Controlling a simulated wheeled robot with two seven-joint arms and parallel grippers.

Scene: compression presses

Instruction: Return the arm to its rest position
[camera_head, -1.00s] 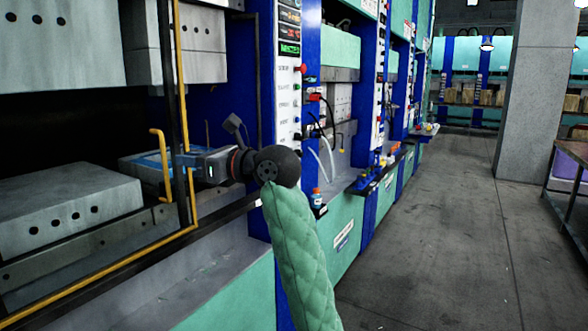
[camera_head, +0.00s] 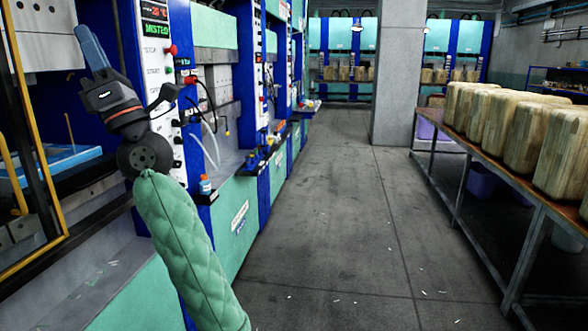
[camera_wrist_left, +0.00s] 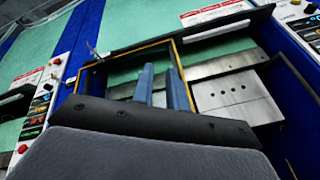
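My left arm comes up in a green quilted sleeve in the head view. My left gripper (camera_head: 90,45) points up and to the left, in front of the press (camera_head: 25,115) with the yellow-edged frame. In the left wrist view its two blue-grey fingers (camera_wrist_left: 161,88) stand apart with a gap and nothing between them. In that view, the press's yellow-edged frame (camera_wrist_left: 112,58) and a grey metal block with holes (camera_wrist_left: 235,98) show beyond the fingers. My right gripper is not in view.
A blue flat object (camera_head: 62,160) lies inside the press at left. A control panel (camera_head: 160,75) with buttons is close beside my wrist. The grey floor (camera_head: 330,220) is open in the middle. A table (camera_head: 480,150) with several wooden-looking blocks (camera_head: 535,140) stands at right.

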